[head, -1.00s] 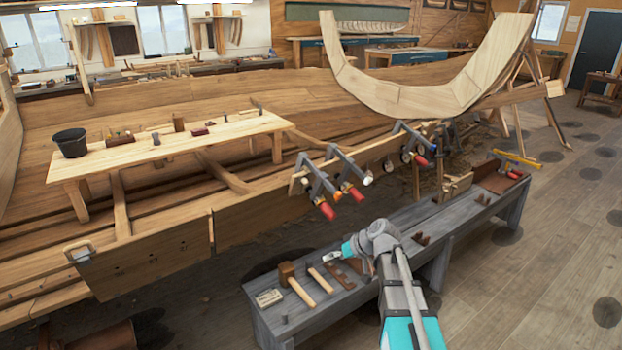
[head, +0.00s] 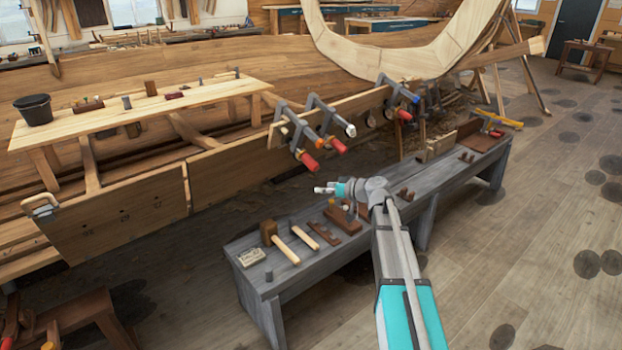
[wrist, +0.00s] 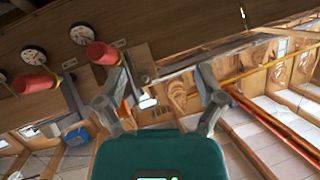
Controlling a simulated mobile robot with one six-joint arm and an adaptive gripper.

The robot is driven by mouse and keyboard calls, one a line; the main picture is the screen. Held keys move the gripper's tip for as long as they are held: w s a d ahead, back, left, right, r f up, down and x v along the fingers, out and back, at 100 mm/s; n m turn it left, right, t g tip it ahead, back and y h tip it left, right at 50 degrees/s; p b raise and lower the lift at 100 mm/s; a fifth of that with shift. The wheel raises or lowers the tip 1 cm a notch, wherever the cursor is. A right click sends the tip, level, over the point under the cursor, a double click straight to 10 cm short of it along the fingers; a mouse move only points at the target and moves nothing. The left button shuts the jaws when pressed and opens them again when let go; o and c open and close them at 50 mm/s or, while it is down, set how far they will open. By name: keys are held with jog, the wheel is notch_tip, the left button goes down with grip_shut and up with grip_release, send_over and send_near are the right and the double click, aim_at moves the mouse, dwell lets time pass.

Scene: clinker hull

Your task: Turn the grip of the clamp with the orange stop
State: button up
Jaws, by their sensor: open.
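Clamps hang along the hull's upper plank edge in the head view. The nearest has a red grip (head: 310,162) and an orange stop (head: 322,141) at its bar end. Beside it is a clamp with a white stop (head: 350,130) and its own red grip (head: 338,146). Farther right is one with a blue stop (head: 416,98). My gripper (head: 322,188) is open and empty, just below the nearest grip and apart from it. In the wrist view, my spread fingers (wrist: 160,85) have a red grip (wrist: 103,52) near the left tip; which clamp it belongs to is unclear.
A grey bench (head: 350,250) stands below my arm, with a mallet (head: 268,232), a hammer and planes on it. A plank table (head: 140,112) with a black bucket (head: 34,108) stands inside the hull. Floor to the right is open.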

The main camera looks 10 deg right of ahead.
aim_at(316, 169)
jog(key=w+d+f+t+b, duration=0.2)
jog(key=w+d+t+b, duration=0.2)
jog(key=w+d+b, duration=0.2)
jog(key=shift+w+d+f, duration=0.2)
jog(key=shift+w+d, duration=0.05)
jog(key=shift+w, duration=0.25)
jog(key=shift+w+a, duration=0.1)
jog(key=x, duration=1.3)
jog(key=shift+w+a+r, duration=0.15)
jog(key=shift+w+r, duration=0.05)
jog(key=shift+w, duration=0.05)
jog(key=c, duration=1.2)
jog(key=shift+m+y, duration=0.3)
jog(key=shift+m, duration=0.1)
